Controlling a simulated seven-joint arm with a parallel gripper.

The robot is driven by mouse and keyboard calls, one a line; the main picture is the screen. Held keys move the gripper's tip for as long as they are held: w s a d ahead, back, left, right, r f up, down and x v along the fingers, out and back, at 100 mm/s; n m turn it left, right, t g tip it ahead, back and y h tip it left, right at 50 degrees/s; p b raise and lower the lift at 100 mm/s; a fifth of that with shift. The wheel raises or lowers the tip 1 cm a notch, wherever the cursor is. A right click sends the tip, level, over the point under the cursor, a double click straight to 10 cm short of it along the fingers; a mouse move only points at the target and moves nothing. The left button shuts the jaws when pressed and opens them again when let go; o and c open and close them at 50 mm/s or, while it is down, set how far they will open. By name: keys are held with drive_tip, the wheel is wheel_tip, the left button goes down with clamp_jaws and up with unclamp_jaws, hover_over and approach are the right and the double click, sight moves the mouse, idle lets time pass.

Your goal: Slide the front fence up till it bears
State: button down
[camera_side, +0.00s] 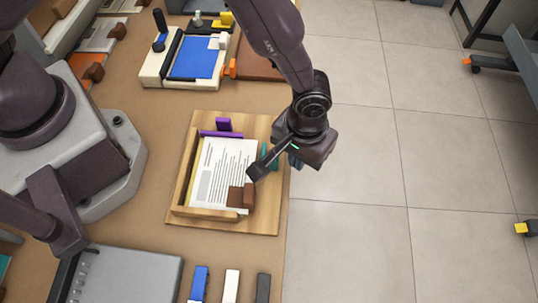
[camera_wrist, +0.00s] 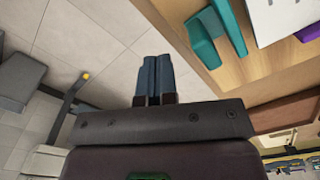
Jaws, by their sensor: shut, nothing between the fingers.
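A teal fence (camera_side: 271,152) stands at the right edge of a wooden board (camera_side: 268,222), partly hidden by my gripper in the side view. In the wrist view the teal fence (camera_wrist: 229,28) has a teal block (camera_wrist: 201,46) beside it. A purple fence (camera_side: 222,133) with an upright tab stands along the top of a paper stack (camera_side: 212,165). I cannot tell by name which is the front fence. My gripper (camera_side: 294,161) is shut and empty by the board's right edge. Its fingers (camera_wrist: 153,78) show against the floor, apart from the teal block.
A brown block (camera_side: 241,196) sits on the stack's lower right corner. A wooden rail runs along the board's left and bottom sides. A blue-topped device (camera_side: 194,57) stands behind. Blue, white and dark bars (camera_side: 232,285) lie below. Open floor (camera_side: 350,240) lies to the right.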

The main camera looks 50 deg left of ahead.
sight(279, 165)
drive_tip(key=shift+s+a, duration=0.15)
drive_tip(key=shift+s+a, duration=0.35)
drive_tip(key=shift+s, duration=0.05)
drive_tip(key=shift+s+a, duration=0.1)
idle(0.5)
drive_tip(key=shift+s+a, duration=0.6)
idle(0.4)
drive_tip(key=shift+s+a, duration=0.35)
drive_tip(key=shift+a, duration=0.05)
drive_tip(key=shift+w+d, duration=0.1)
drive_tip(key=shift+d, duration=0.05)
drive_tip(key=shift+w+d, duration=0.2)
